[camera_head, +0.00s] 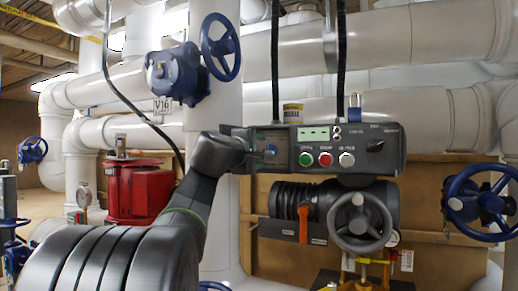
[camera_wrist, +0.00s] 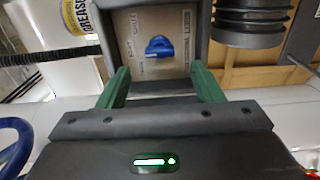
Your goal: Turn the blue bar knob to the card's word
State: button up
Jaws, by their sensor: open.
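The blue bar knob (camera_head: 270,150) is on a tan plate at the left end of the grey control box (camera_head: 375,146). In the wrist view the blue knob (camera_wrist: 159,46) lies between and beyond the green fingers, its bar roughly crosswise. Small words are printed around it on the plate (camera_wrist: 135,23), too blurred to read surely. My gripper (camera_wrist: 160,74) is open, with a finger on either side and no contact visible. In the head view my dark wrist reaches the box's left end and partly hides the plate. A white card (camera_head: 407,260) hangs at lower right; its word is unreadable.
The box also carries a green button (camera_head: 305,159), a red button (camera_head: 326,159), a white button (camera_head: 346,159) and a black selector (camera_head: 375,145). A grey handwheel (camera_head: 359,222) is below. A grease can (camera_wrist: 80,15) stands close by. Pipes and blue handwheels surround the area.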

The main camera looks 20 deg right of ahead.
jog(key=p+x, duration=0.1)
jog(key=x, duration=0.5)
jog(key=shift+d, duration=0.15)
jog(key=c, duration=1)
